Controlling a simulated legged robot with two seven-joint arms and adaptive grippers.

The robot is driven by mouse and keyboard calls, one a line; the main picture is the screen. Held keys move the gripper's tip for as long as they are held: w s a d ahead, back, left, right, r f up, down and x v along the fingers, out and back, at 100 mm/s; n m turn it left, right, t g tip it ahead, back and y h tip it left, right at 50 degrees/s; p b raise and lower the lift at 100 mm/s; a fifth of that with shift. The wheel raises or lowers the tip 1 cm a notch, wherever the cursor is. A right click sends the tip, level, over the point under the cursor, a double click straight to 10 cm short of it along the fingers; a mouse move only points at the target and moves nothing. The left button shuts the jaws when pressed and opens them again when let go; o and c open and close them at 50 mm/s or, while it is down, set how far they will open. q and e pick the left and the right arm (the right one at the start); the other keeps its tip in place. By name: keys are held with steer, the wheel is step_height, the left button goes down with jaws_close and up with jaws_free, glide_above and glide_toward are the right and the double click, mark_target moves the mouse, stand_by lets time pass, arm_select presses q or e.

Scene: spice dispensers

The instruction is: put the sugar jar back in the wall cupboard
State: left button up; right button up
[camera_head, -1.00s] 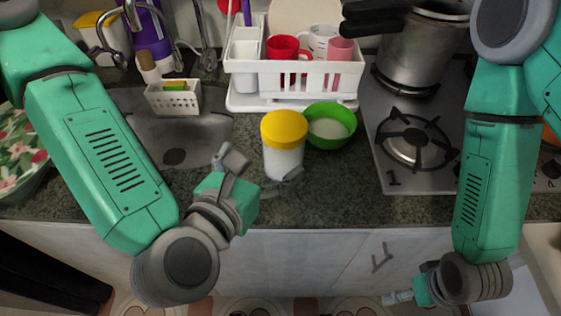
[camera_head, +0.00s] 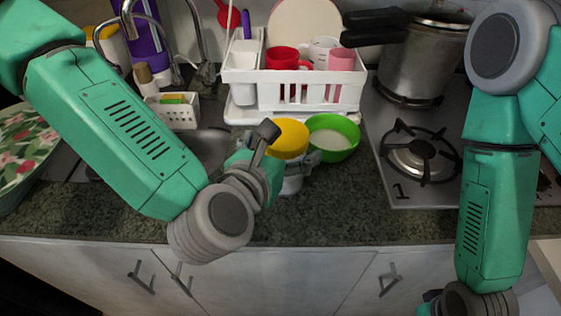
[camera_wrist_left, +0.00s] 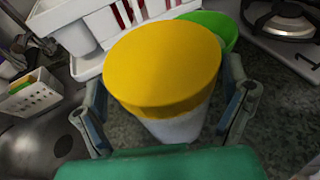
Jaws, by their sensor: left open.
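The sugar jar, white with a yellow lid (camera_head: 289,137), stands upright on the dark counter, partly hidden behind my left gripper. My left gripper (camera_head: 281,160) is at the jar. In the left wrist view the jar (camera_wrist_left: 165,65) stands between the two open fingers (camera_wrist_left: 165,112), one on each side; I cannot tell whether they touch it. My right arm hangs at the right, and its gripper is cut off at the bottom edge of the head view. The wall cupboard is not in view.
A green bowl (camera_head: 333,137) with white contents is right beside the jar. A white dish rack (camera_head: 293,92) with cups stands behind. A gas stove (camera_head: 421,153) with a pot (camera_head: 424,62) is at the right. The sink and a white basket (camera_head: 174,112) are at the left.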

arm_select(q)
steer(key=shift+d, duration=0.35)
steer(key=shift+c, duration=0.5)
steer(key=shift+d, duration=0.15)
steer(key=c, duration=1.7)
steer(key=shift+o, duration=0.2)
steer(key=shift+a+r, duration=0.2)
steer(key=shift+a, duration=0.15)
steer(key=r+p, duration=0.1)
steer(key=r, duration=0.8)
steer(key=shift+d+r, duration=0.1)
steer(key=shift+d, duration=0.1)
steer(key=shift+r, duration=0.3)
steer(key=shift+s+a, duration=0.1)
